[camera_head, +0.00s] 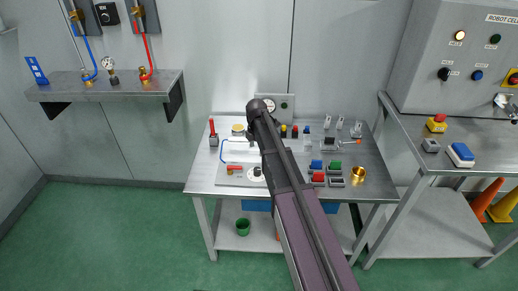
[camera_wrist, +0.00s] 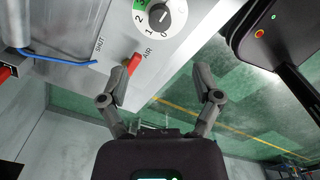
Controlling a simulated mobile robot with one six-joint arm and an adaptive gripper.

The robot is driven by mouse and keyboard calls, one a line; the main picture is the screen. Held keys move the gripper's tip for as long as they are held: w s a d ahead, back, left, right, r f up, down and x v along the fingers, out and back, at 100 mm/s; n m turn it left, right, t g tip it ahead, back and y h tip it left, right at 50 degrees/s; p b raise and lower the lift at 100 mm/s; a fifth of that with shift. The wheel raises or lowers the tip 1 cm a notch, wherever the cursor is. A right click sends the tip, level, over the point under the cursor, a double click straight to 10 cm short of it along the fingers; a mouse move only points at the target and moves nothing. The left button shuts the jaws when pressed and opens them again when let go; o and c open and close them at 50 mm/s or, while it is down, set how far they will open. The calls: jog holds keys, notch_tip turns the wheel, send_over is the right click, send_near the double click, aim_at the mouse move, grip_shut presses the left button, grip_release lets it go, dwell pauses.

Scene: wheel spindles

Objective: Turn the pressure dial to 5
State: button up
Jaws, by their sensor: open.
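The pressure dial (camera_wrist: 162,14) is a round white disc with a dark knob, printed numbers and a green section. It is at the top edge of the wrist view, partly cut off, and I cannot read its setting surely. In the head view the dial (camera_head: 257,173) is small, on the workbench panel beside my arm. My gripper (camera_wrist: 168,66) is open and empty in the wrist view, its two fingers apart and clear of the dial. In the head view my arm hides the gripper.
A red air valve handle (camera_wrist: 133,62) sits very close to my left finger, beside "SHUT" and "AIR" labels. The workbench (camera_head: 205,182) holds a blue hose, several switches, coloured blocks and a brass cup (camera_head: 357,174).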

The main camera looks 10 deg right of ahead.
jog(key=shift+s+r+m+p, duration=0.15)
jog(key=shift+s+r+m, duration=0.1)
jog(key=shift+s+m, duration=0.45)
jog(key=shift+s+r+m+p, duration=0.1)
jog(key=shift+s+r+m, duration=0.1)
jog(key=shift+s+m, duration=0.55)
jog(key=shift+s+r+m+p, duration=0.15)
jog(key=shift+s+r+m, duration=0.1)
jog(key=shift+s+m, duration=0.45)
jog(key=shift+s, duration=0.15)
jog(key=s+r+m+p, duration=0.1)
jog(key=s+m, duration=1.7)
jog(key=s, duration=0.3)
jog(key=shift+r, duration=0.25)
dwell(0.5)
